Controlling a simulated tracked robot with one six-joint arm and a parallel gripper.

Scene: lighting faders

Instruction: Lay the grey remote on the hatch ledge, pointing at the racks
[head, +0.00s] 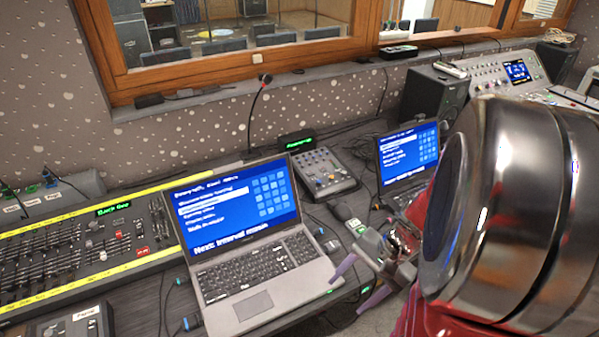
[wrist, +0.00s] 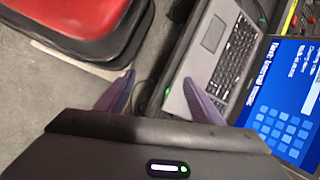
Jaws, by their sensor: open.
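A small light-grey bar that looks like the remote (head: 450,69) lies on top of the black speaker (head: 433,95), right of centre in the head view. It is too small to tell which way it points. The ledge (head: 330,74) runs under the wood-framed windows, behind the desk. My gripper (head: 346,296) is low in front of the desk, right of the near laptop and well away from the remote. Its purple fingers are apart with nothing between them; they also show in the wrist view (wrist: 159,78). The remote is not in the wrist view. I cannot clearly make out the racks.
An open laptop (head: 245,270) stands beside my gripper, with a fader desk (head: 70,250) to its left. A gooseneck microphone (head: 257,95), a small mixer (head: 323,172) and a second laptop (head: 408,155) stand behind. A black box (head: 398,51) sits on the ledge.

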